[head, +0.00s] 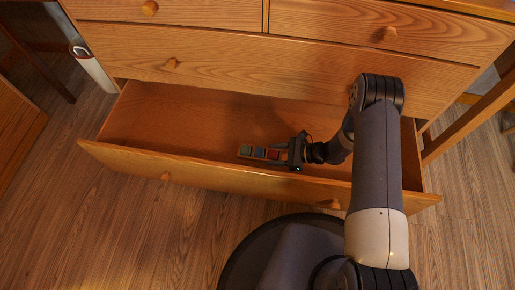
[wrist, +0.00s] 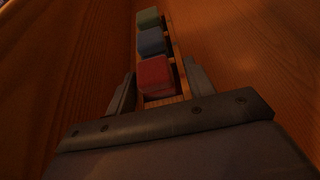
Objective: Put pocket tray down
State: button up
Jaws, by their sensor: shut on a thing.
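The pocket tray (head: 241,157) is a narrow light-wood tray with a green block (head: 246,149), a blue block (head: 259,152) and a red block (head: 273,154) in a row in its pockets. It is inside the open lower drawer. My gripper (head: 286,153) is shut on its right end. In the wrist view the tray (wrist: 172,52) runs away from my gripper (wrist: 160,88), with the red block (wrist: 156,77) nearest, between the fingers. Whether the tray touches the drawer floor, I cannot tell.
The open drawer (head: 160,115) of the wooden dresser is otherwise empty on its left side. Its front panel (head: 240,183) stands between my base and the tray. The closed drawer above (head: 250,62) overhangs the back.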

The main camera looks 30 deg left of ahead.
aim_at(273, 167)
notch_tip(273, 167, down, 10)
jog(key=b, duration=0.4)
jog(key=shift+f, duration=0.15)
jog(key=shift+b, duration=0.3)
jog(key=shift+f, duration=0.2)
jog(key=o, duration=1.1)
jog(key=shift+r, duration=0.1)
jog(key=shift+r, duration=0.2)
jog(key=p+v, duration=0.3)
jog(key=v, duration=0.9)
jog(key=shift+s+f, duration=0.1)
jog(key=shift+p, duration=0.3)
